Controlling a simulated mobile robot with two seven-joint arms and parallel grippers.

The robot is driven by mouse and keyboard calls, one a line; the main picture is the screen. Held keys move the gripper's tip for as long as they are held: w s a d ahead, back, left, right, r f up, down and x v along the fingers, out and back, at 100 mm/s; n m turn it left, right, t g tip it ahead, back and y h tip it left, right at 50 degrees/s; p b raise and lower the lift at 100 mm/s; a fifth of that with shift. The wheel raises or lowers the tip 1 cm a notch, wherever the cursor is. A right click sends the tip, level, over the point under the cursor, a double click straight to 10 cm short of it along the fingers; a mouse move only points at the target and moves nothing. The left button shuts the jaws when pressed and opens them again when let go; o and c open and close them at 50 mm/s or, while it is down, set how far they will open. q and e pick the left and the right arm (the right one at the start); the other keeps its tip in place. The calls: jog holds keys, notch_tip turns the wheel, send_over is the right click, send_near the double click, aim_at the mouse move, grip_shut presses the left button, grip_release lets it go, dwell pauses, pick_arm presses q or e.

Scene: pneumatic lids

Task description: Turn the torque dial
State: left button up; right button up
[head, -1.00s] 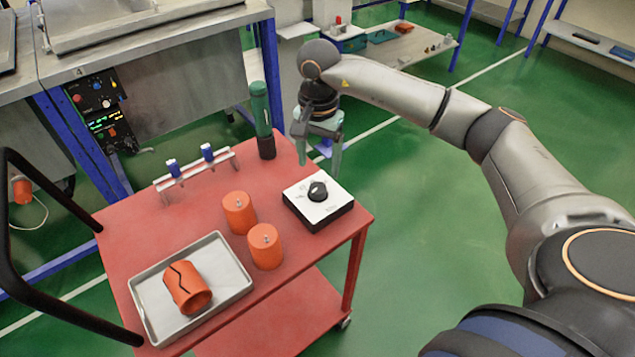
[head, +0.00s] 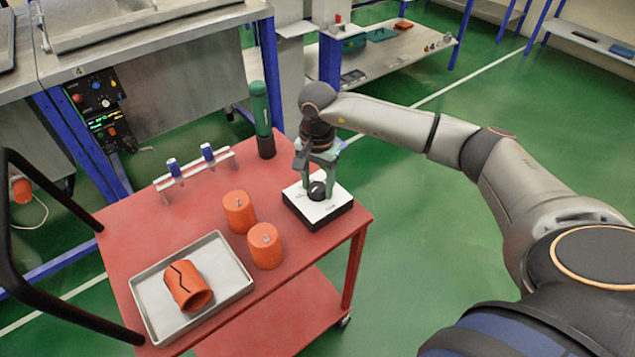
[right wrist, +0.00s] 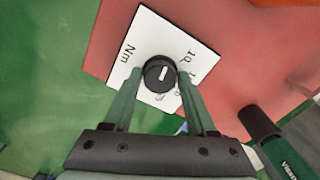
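The torque dial is a black round knob (head: 317,190) with a white pointer mark, on a white-topped black box (head: 300,211) at the right corner of the red cart. In the right wrist view the knob (right wrist: 160,73) sits between and just beyond the two green fingers, with "Nm" and numbers printed around it. My right gripper (head: 318,188) is open and points down over the box, its fingers on either side of the knob. In the right wrist view the right gripper (right wrist: 160,90) shows a gap; I cannot tell whether a finger touches the knob. My left gripper is not in view.
A green-and-black cylindrical tool (head: 261,120) stands behind the box. Two orange cylinders (head: 239,212) stand left of it. A grey tray (head: 147,309) holds a cracked orange cylinder (head: 187,286). A small rack (head: 193,169) with blue-capped items stands at the back.

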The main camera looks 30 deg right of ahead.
grip_shut()
jog(key=shift+m, duration=0.5)
jog(key=m, duration=0.2)
jog(key=shift+m+b, duration=0.35)
jog(key=shift+m, duration=2.05)
jog(key=shift+o, duration=1.9)
grip_release()
